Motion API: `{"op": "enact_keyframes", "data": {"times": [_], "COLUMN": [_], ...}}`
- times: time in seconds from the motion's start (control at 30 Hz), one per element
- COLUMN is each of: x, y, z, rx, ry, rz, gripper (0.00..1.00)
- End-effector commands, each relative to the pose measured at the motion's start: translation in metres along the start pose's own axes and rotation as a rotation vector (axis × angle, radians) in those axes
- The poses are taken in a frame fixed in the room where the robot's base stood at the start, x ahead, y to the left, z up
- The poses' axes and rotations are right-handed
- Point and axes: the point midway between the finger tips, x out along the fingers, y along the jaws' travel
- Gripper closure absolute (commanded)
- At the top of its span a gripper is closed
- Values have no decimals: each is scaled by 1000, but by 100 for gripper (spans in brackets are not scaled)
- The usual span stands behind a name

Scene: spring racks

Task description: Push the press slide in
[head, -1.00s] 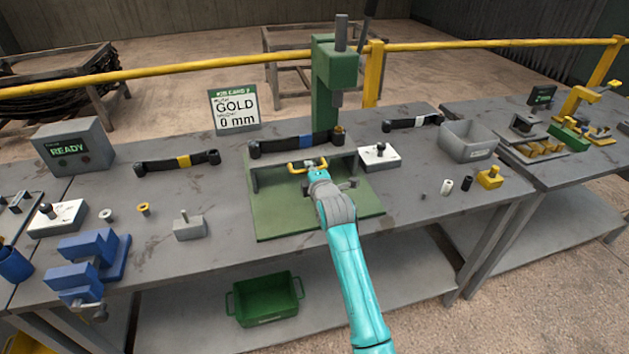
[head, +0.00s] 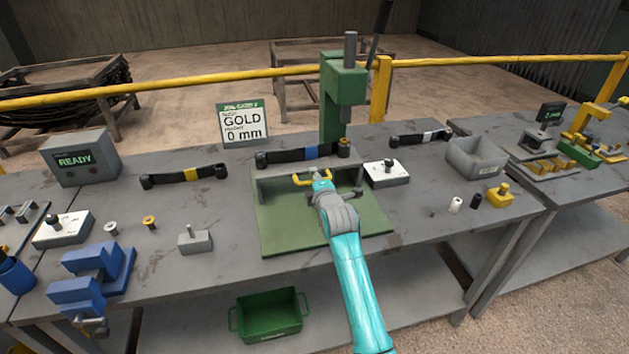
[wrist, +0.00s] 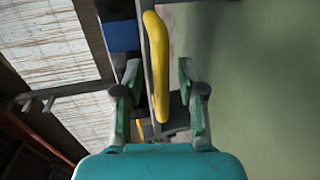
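The press slide (head: 279,184) is a grey fixture on the green press plate (head: 290,238), below the green press column (head: 343,88). A yellow handle (head: 312,180) is on its front; it also shows in the wrist view (wrist: 156,60). My gripper (head: 320,182) is at the handle. In the wrist view my gripper (wrist: 159,75) is open, with one finger on each side of the handle and a gap visible to both. Part of the fixture is hidden behind my gripper.
A white block with a black knob (head: 387,172) sits right of the press plate. A grey block with a peg (head: 195,241) stands to the left, beyond a blue vise (head: 95,275). Bare grey bench lies between. A sign (head: 243,122) reads GOLD, 0 mm.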

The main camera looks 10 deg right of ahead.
Motion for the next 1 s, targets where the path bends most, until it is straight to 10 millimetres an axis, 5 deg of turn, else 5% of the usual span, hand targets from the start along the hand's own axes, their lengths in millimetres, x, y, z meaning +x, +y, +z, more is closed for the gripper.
{"op": "enact_keyframes", "data": {"times": [0.27,0.7,1.0], "x": [-12,-91,-118], "y": [0,-1,0], "z": [0,0,0], "rx": [0,0,0], "ry": [0,0,0], "rz": [1,-1,0], "gripper": [61,61,61]}}
